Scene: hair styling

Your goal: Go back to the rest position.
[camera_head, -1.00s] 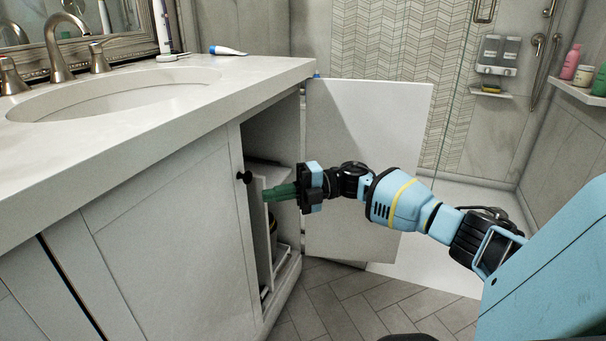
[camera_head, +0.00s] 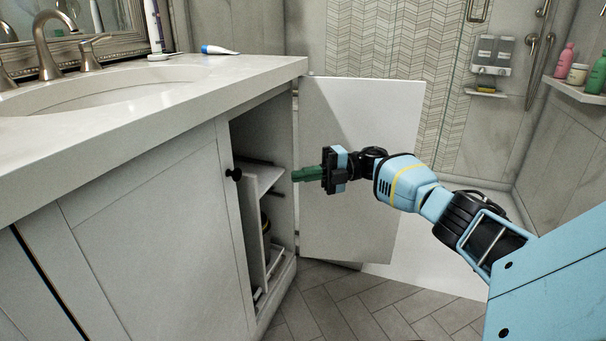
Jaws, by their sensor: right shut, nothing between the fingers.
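My right gripper (camera_head: 308,174) comes in from the right with green fingers pointing left. It is shut and holds nothing. Its fingertips are just outside the opening of the cabinet (camera_head: 150,240), in front of the open cabinet door (camera_head: 385,115). Inside the cabinet a white shelf rack (camera_head: 262,183) shows, with a dark item lying on its top. A dark round container, partly hidden, stands lower inside. My left gripper is not in view.
The white countertop (camera_head: 255,68) with the sink (camera_head: 110,88) overhangs the cabinet at the left. A toothpaste tube (camera_head: 218,50) lies on it. The open door stands close behind my right arm. Tiled floor (camera_head: 340,305) is free below. A shower with bottles is at the right.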

